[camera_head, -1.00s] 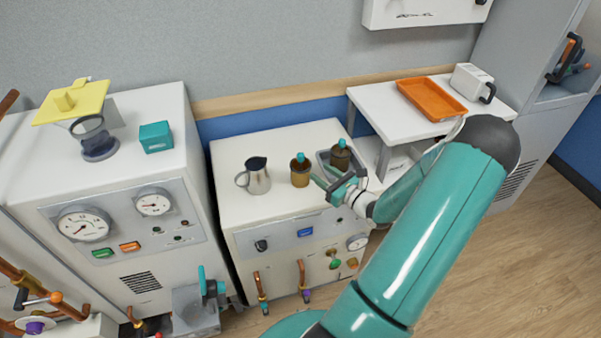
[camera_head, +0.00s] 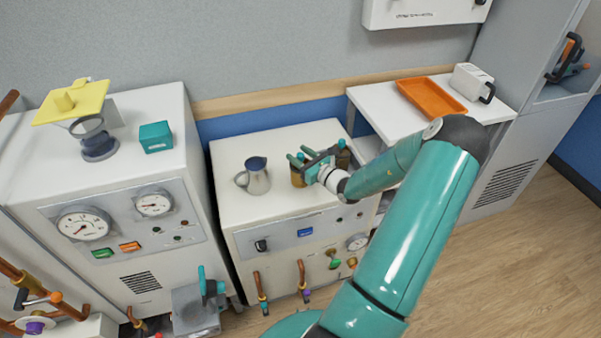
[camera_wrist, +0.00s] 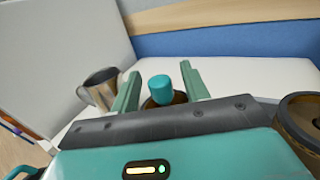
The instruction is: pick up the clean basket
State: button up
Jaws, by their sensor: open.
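I cannot tell for sure which thing is the clean basket. My gripper (camera_head: 295,164) is open over the middle white cabinet, at a brown jar with a teal cap (camera_head: 297,180). In the wrist view, the jar's teal cap (camera_wrist: 160,89) shows between my two open fingers (camera_wrist: 161,76); its lower part is hidden behind the gripper. Contact is not clear. A second brown jar (camera_head: 343,158) stands just right of the gripper, partly hidden in the head view; a brown round vessel with a dark rim (camera_wrist: 302,122) is at the right in the wrist view.
A metal pitcher (camera_head: 257,178) stands left of the gripper, also in the wrist view (camera_wrist: 102,92). An orange tray (camera_head: 431,97) and a white container (camera_head: 470,82) are on the right-hand stand. A teal box (camera_head: 156,137) and yellow-topped apparatus (camera_head: 75,103) are on the left cabinet.

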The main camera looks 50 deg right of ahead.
grip_shut()
jog(key=shift+r, duration=0.15)
